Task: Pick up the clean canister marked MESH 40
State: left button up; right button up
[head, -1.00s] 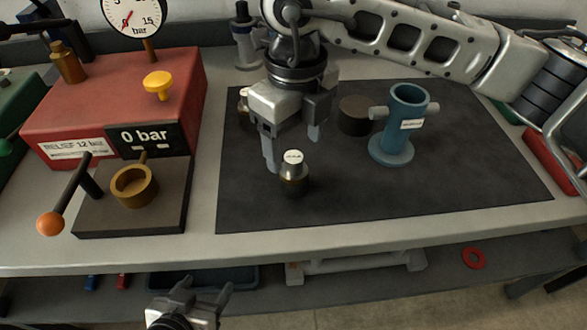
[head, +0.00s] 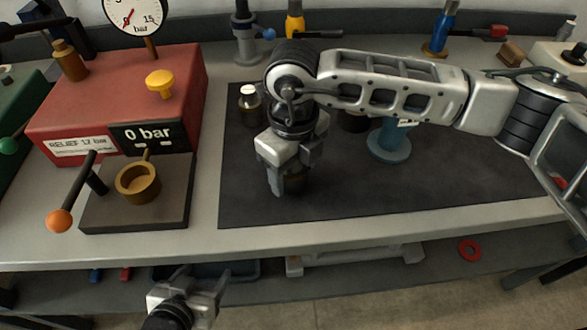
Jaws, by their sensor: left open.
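A small dark canister (head: 296,184) stands on the black mat, mostly hidden by my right gripper. Its white top label is covered now. My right gripper (head: 289,183) points down with its fingers around the canister; whether they press on it is not clear. A second dark canister (head: 250,106) with a white top label stands further back on the mat, to the left of my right arm. I cannot read the markings on either canister. My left gripper (head: 206,279) is open and empty, low in front of the bench edge.
A red relief box (head: 105,105) with a gauge stands on the left, with a brass cup (head: 138,182) on a dark block before it. A blue cylinder (head: 388,142) is partly behind my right arm. The black mat (head: 420,185) is clear at front right.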

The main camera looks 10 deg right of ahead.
jog(key=c, duration=0.8)
jog(key=shift+r, duration=0.2)
